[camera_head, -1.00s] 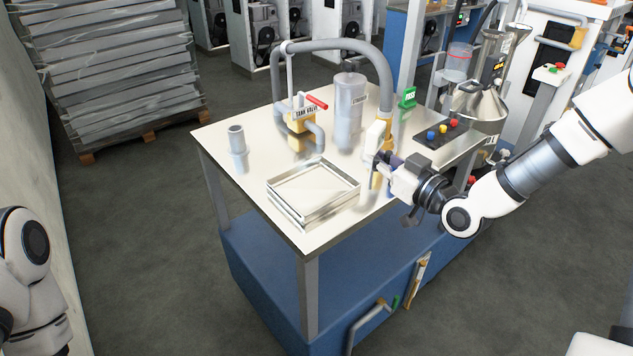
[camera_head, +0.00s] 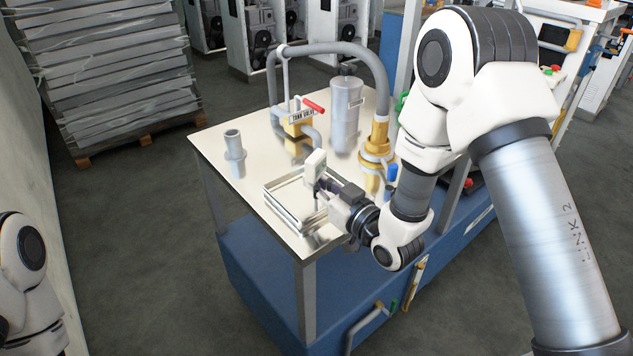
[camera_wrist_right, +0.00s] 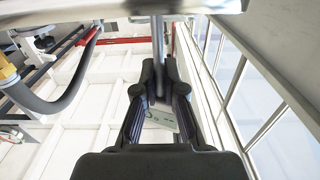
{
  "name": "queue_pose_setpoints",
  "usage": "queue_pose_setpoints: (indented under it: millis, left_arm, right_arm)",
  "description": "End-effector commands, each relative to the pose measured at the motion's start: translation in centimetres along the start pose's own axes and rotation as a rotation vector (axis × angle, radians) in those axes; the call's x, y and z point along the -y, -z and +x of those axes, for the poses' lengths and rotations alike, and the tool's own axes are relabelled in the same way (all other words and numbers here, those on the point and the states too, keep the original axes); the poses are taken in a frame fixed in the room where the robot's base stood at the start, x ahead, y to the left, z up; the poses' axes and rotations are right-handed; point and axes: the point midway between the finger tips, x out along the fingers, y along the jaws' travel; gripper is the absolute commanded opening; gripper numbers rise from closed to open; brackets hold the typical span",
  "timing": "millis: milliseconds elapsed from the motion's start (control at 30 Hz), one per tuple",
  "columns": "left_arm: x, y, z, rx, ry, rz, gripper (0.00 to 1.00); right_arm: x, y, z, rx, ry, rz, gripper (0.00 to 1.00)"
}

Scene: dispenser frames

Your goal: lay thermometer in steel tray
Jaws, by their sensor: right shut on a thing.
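The thermometer has a white head (camera_head: 315,164) and is gripped above the tray in the head view. In the right wrist view, its thin grey stem (camera_wrist_right: 158,45) runs between the fingers and part of a pale body (camera_wrist_right: 161,115) shows. My right gripper (camera_head: 322,187) is shut on it; it also shows in the right wrist view (camera_wrist_right: 160,82). The square steel tray (camera_head: 285,218) lies on the table's front part, below the gripper, which hides its right side. I cannot tell whether the thermometer touches the tray. My left gripper is out of view; only my left arm shows.
On the steel-topped table (camera_head: 217,143) stand a grey cup-like piece (camera_head: 235,152), a yellow tank valve (camera_head: 297,124) with a red handle, and a grey cylinder (camera_head: 346,112).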

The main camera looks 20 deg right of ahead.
Motion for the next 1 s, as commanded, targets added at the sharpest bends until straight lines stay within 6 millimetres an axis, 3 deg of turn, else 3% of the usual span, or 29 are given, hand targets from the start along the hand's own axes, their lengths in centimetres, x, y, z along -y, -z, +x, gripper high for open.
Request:
queue_pose_setpoints:
  millis: [133, 200, 233, 600, 767, 900, 933, 1000]
  left_arm:
    - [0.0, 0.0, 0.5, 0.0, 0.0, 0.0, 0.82]
    - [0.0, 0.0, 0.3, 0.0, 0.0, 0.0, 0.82]
    - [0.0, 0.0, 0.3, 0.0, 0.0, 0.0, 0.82]
    - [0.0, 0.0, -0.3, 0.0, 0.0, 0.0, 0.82]
    - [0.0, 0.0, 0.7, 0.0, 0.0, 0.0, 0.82]
    - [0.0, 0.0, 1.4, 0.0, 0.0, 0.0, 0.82]
    - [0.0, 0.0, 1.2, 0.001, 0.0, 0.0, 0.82]
    - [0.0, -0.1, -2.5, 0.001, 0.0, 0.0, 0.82]
  right_arm:
    - [0.0, -0.5, 0.0, 0.0, 0.0, 0.0, 0.0]
    - [0.0, -0.3, 0.0, 0.001, 0.0, 0.0, 0.26]
    - [0.0, -0.3, 0.0, 0.001, 0.0, 0.0, 0.34]
    - [0.0, 0.3, -0.1, 0.001, 0.0, 0.0, 0.34]
    - [-0.1, -0.2, -3.0, 0.003, -0.004, 0.006, 0.34]
    - [-0.2, -0.3, -7.0, 0.002, -0.006, 0.01, 0.34]
    - [-0.1, 0.0, -7.8, 0.002, -0.006, 0.01, 0.34]
    - [-0.1, 1.2, -8.6, 0.009, 0.0, 0.007, 0.34]
